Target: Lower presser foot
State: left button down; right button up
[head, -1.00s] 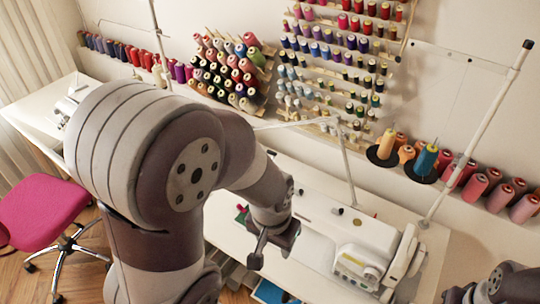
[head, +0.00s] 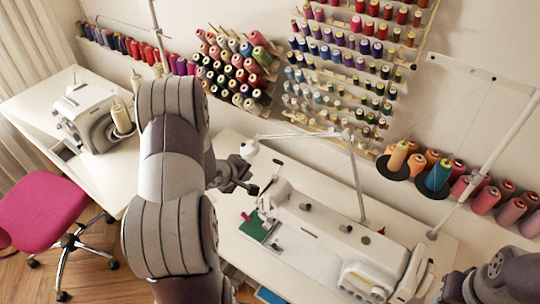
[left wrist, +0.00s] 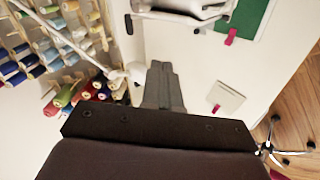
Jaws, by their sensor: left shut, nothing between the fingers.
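The white sewing machine (head: 325,228) stands on the white table, its needle end at the left. That end also shows at the top of the left wrist view (left wrist: 185,10). The presser foot is too small to make out in either view. My left gripper (head: 249,187) is just left of and behind the needle end, apart from it. Its fingers (left wrist: 161,78) are together and empty in the left wrist view. Only part of my right arm shows at the lower right of the head view; its gripper is not visible.
A green piece (head: 254,226) lies on the table beside the needle end. A lamp arm (head: 300,135) and a thread stand (head: 490,150) rise behind the machine. Thread racks (head: 345,60) cover the wall. A second machine (head: 88,117) and pink chair (head: 42,208) are at left.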

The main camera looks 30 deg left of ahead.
pick_arm(q)
jog(key=w+d+f+n+p, duration=0.2)
jog(key=w+f, duration=0.4)
jog(key=w, duration=0.5)
jog(key=shift+w+t, duration=0.3)
jog(key=shift+t, duration=0.1)
pick_arm(e)
jog(key=shift+s+d+r, duration=0.15)
jog(key=shift+d+r, duration=0.05)
jog(key=shift+r, duration=0.3)
jog(key=shift+s+d+r, duration=0.15)
jog(key=shift+r, duration=0.35)
pick_arm(q)
jog(key=shift+d, duration=0.25)
pick_arm(e)
jog(key=shift+r, duration=0.1)
